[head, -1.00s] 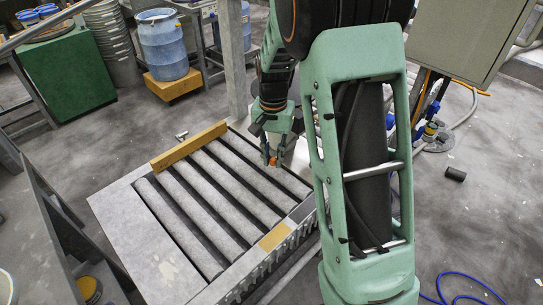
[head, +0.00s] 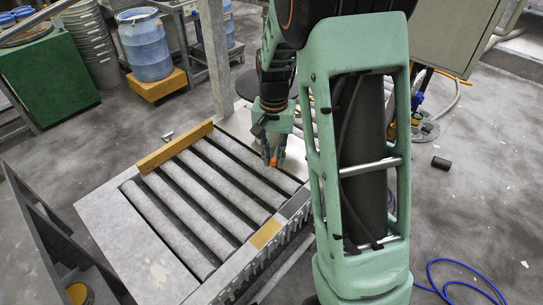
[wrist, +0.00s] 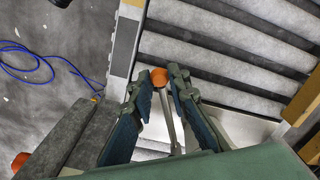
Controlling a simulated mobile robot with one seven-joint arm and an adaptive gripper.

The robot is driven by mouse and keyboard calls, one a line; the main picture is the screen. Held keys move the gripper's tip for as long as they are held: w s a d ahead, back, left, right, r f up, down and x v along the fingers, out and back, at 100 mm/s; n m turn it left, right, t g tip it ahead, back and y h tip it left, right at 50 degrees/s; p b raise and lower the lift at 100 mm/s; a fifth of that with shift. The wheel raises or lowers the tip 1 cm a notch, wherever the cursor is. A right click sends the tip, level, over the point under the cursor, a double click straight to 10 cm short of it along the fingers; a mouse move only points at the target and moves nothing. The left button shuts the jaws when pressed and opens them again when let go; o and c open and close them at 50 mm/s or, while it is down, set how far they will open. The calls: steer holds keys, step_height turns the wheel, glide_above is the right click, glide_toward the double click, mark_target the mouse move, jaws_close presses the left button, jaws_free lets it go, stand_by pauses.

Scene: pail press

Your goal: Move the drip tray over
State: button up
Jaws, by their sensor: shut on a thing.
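The drip tray looks to be the pale flat sheet (wrist: 240,128) beside the rollers in the wrist view. In the head view a pale part of it (head: 296,147) shows just right of my gripper, and my arm hides the rest. A thin bar ending in an orange knob (wrist: 160,77) runs back between my fingers. My gripper (wrist: 165,82) is shut on this knobbed handle. In the head view my gripper (head: 273,160) points down at the far right end of the roller bed. Whether the tray rests on something cannot be told.
The roller conveyor (head: 200,190) is bare, with a yellow stop bar (head: 175,147) at its far left edge. A blue drum (head: 146,45) stands behind. A blue hose (head: 462,268) and a small dark cylinder (head: 441,163) lie on open floor at right.

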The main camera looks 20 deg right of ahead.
steer(key=shift+s, duration=0.1)
steer(key=shift+s+d, duration=0.35)
steer(key=shift+d, duration=0.55)
steer(key=shift+s+d, duration=0.3)
steer(key=shift+d, duration=0.6)
steer(key=shift+o, duration=0.3)
steer(key=shift+d, duration=2.05)
steer(key=shift+w+d+p, duration=0.15)
steer(key=shift+d+p, duration=0.15)
steer(key=shift+d, duration=0.55)
